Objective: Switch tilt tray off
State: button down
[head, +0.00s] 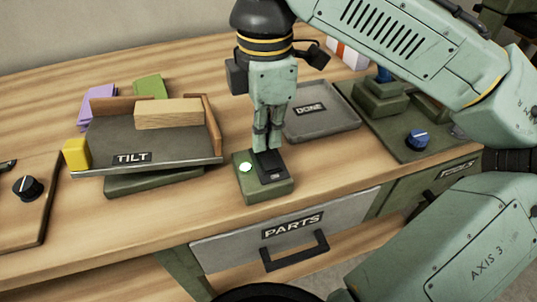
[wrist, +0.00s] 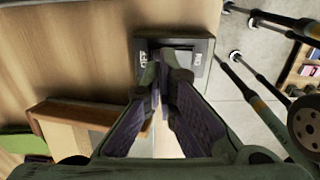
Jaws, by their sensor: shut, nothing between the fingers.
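The tilt tray (head: 107,143) is a dark tray labelled TILT on a green base, with a wooden block (head: 169,114) lying in it. Right of it is a small green switch box (head: 256,190) with a black rocker and a lit whitish-green lamp (head: 245,167). The switch box (wrist: 208,44) also shows at the top of the wrist view. My gripper (head: 266,148) points down with its fingertips together and empty, right at the rocker. The fingers hide part of the rocker, and I cannot tell whether they touch it.
A grey tray labelled DONE (head: 322,125) lies behind and right of the switch box. A yellow block (head: 76,154) is at the tilt tray's left corner. A PARTS drawer (head: 285,230) is below the table's front edge. A blue knob (head: 417,140) is on a green panel at right.

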aim_at(266, 152)
jog(key=shift+f+b, duration=0.35)
jog(key=shift+f, duration=0.55)
jog(key=shift+r, duration=0.1)
notch_tip(266, 152, up, 7)
jog(key=p, duration=0.7)
dwell(0.4)
dwell(0.4)
